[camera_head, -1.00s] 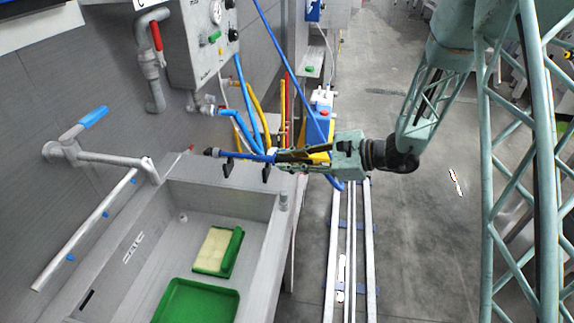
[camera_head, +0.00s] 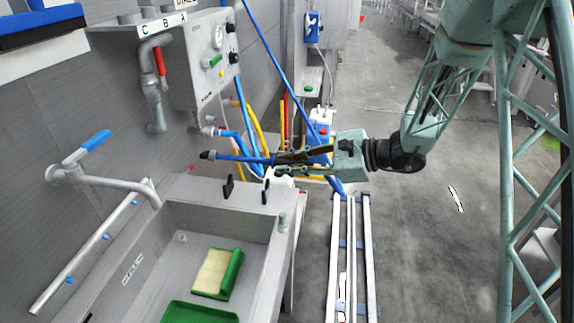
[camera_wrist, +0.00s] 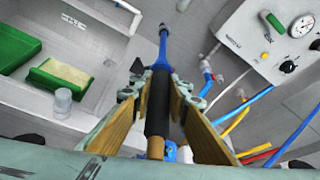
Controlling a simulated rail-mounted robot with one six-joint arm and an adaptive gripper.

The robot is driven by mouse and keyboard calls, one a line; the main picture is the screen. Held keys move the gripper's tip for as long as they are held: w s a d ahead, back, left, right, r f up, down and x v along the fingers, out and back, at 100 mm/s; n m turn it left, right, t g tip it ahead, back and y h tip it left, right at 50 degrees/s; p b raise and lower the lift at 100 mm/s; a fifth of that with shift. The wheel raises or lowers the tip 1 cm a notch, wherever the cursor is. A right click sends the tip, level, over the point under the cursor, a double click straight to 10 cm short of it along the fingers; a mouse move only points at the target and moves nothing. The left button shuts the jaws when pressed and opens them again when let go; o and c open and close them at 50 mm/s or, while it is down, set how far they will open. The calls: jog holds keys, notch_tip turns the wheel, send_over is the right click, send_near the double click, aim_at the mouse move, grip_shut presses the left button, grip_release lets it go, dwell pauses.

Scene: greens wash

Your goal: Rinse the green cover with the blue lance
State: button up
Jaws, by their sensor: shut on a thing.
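My gripper (camera_head: 280,162) is shut on the blue lance (camera_head: 240,158). The lance points left with its black nozzle tip, slightly above two black hooks (camera_head: 228,187) on the sink's back rim. The wrist view shows the lance (camera_wrist: 163,50) running out between my fingers (camera_wrist: 158,78). In the sink lie two green things: a shallow, tray-like green piece (camera_head: 200,313), cut off by the lower picture edge, and a green piece with a cream face (camera_head: 230,275). I cannot tell for sure which is the cover. The lance is apart from both.
The metal sink (camera_head: 255,222) has a pipe with a blue lever (camera_head: 95,141) at its left. A control box (camera_head: 205,60) with a gauge hangs above. Blue and yellow hoses (camera_head: 255,125) hang behind my gripper. Floor rails (camera_head: 350,260) run at the right.

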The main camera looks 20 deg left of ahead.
jog(key=shift+r, duration=0.1)
dwell(0.4)
jog(key=shift+r+p, duration=1)
jog(key=shift+r, duration=1.4)
jog(key=shift+o, duration=0.3)
